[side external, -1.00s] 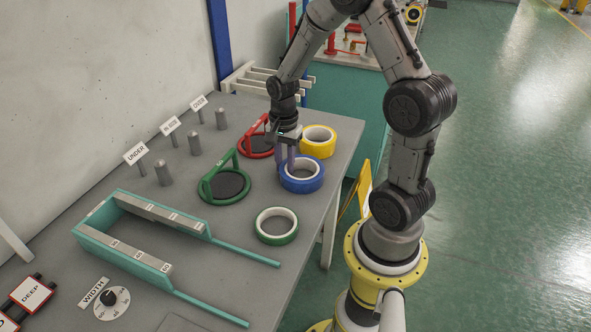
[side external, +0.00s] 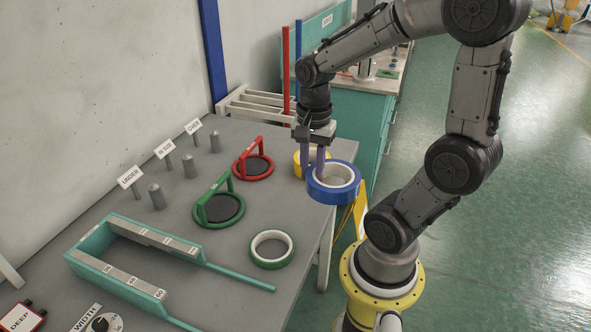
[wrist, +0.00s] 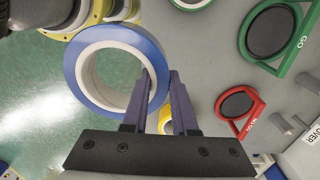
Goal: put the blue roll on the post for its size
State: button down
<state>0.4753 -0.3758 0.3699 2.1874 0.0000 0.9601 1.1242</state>
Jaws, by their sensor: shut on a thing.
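The blue roll (side external: 343,195), with a white core, is held in the air at the table's right edge in the side view. My gripper (side external: 313,172) is shut on its wall; in the wrist view one finger is inside the ring (wrist: 78,88) and the other outside. The roll looks roughly level in the side view. Three bare grey posts stand along the wall side: one (side external: 157,198) by the UNDER sign (side external: 130,176), one (side external: 190,167) by a sign that seems to read IN SIZE (side external: 164,149), and one (side external: 215,143) by the OVER sign (side external: 193,127).
A red ring gauge (side external: 269,173) and a green ring gauge (side external: 242,211), both with upright handles, lie between roll and posts. A green roll (side external: 286,258) lies near the front edge. A yellow roll (side external: 298,161) is partly hidden behind my fingers. A teal forked gauge (side external: 90,262) lies front left.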

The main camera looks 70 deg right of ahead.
jog(key=w+d+r+n, duration=0.55)
jog(key=w+n, duration=0.45)
jog(key=n, duration=0.2)
jog(key=w+d+r+n, duration=0.4)
jog(key=w+r+n, duration=0.2)
jog(key=w+n, duration=0.45)
jog(key=w+d+f+n, duration=0.4)
jog(key=w+n, duration=0.3)
jog(key=w, duration=0.2)
jog(key=shift+n, duration=0.25)
jog(key=shift+w+d+f, duration=0.35)
jog(key=shift+w+f, duration=0.4)
jog(key=shift+f, duration=2.4)
jog(key=shift+w+d+f, duration=0.4)
jog(key=shift+w+f, duration=0.35)
jog(key=shift+f, duration=2.35)
jog(key=shift+w+d+f, duration=0.35)
jog(key=shift+w+f, duration=0.4)
jog(key=shift+f, duration=2.4)
